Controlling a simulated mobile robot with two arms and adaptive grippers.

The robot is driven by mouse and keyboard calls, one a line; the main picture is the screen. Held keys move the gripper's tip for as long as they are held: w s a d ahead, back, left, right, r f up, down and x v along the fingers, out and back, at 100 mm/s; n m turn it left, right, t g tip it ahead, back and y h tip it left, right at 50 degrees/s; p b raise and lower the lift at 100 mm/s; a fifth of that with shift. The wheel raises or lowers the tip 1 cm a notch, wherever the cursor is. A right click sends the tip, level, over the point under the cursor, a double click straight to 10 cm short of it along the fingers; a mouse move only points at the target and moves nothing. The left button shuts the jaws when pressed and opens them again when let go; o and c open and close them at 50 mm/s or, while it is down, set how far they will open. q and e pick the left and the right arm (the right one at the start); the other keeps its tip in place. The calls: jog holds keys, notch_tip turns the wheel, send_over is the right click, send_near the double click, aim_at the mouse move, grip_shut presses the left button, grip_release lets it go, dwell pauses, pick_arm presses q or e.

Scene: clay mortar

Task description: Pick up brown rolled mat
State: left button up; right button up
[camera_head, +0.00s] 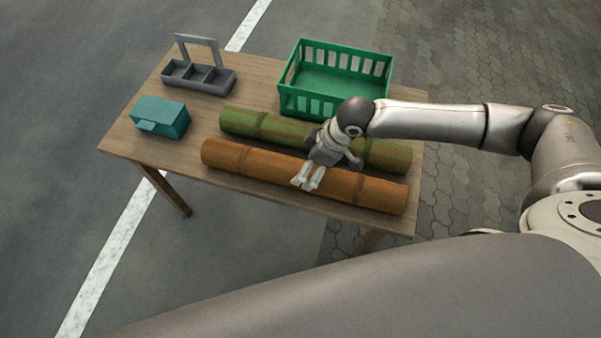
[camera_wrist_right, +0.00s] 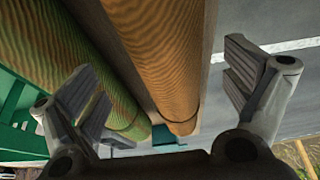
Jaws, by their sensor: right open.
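The brown rolled mat (camera_head: 250,161) lies along the front of the wooden table, and a green rolled mat (camera_head: 265,125) lies parallel just behind it. My right gripper (camera_head: 308,180) is over the middle of the brown mat. In the right wrist view the brown mat (camera_wrist_right: 165,60) runs between the open, empty fingers of the right gripper (camera_wrist_right: 165,95). The green mat (camera_wrist_right: 65,60) shows to its left, partly behind the left finger. I cannot tell whether the fingers touch the brown mat. My left gripper is not in view.
A green slatted crate (camera_head: 335,78) stands at the back right of the table (camera_head: 215,115). A grey compartment caddy (camera_head: 200,78) and a teal box (camera_head: 160,117) stand on the left. The brown mat lies close to the front edge.

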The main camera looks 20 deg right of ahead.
jog(key=x, duration=0.5)
jog(key=shift+s+a+f, duration=0.15)
jog(key=shift+s+a, duration=0.1)
jog(key=shift+s, duration=0.05)
jog(key=c, duration=1.5)
jog(key=shift+c, duration=0.2)
jog(key=shift+r, duration=0.2)
